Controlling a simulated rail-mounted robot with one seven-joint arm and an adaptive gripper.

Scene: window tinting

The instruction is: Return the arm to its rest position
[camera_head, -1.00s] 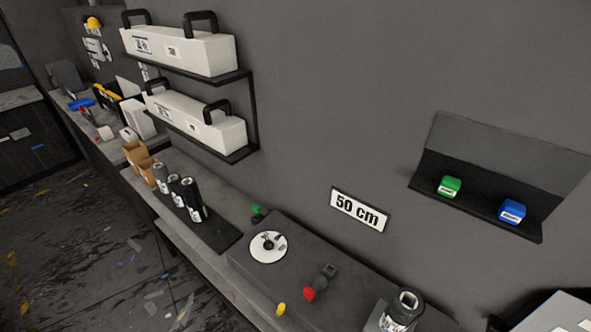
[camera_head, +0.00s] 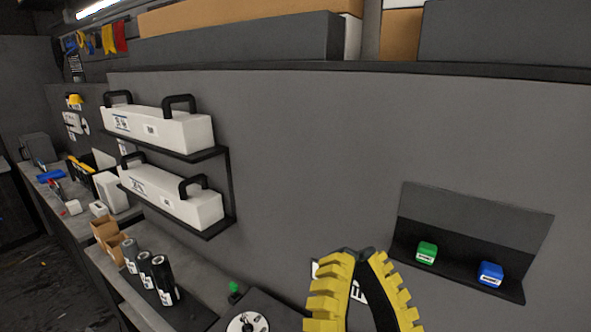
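My gripper (camera_head: 362,254) rises from the bottom edge of the view, right of centre. It has two yellow ridged fingers with dark inner faces. The fingers lean together and their dark tips appear to meet at the top. I see no object held between them; the wall shows through the gap below the tips. The rest of the arm is out of view.
A wall sign (camera_head: 357,291) is mostly hidden behind my fingers. A dark wall shelf (camera_head: 455,267) to the right holds a green box (camera_head: 427,252) and a blue box (camera_head: 491,273). White cases (camera_head: 160,127) sit on brackets at left. Dark rolls (camera_head: 163,280) stand on the bench.

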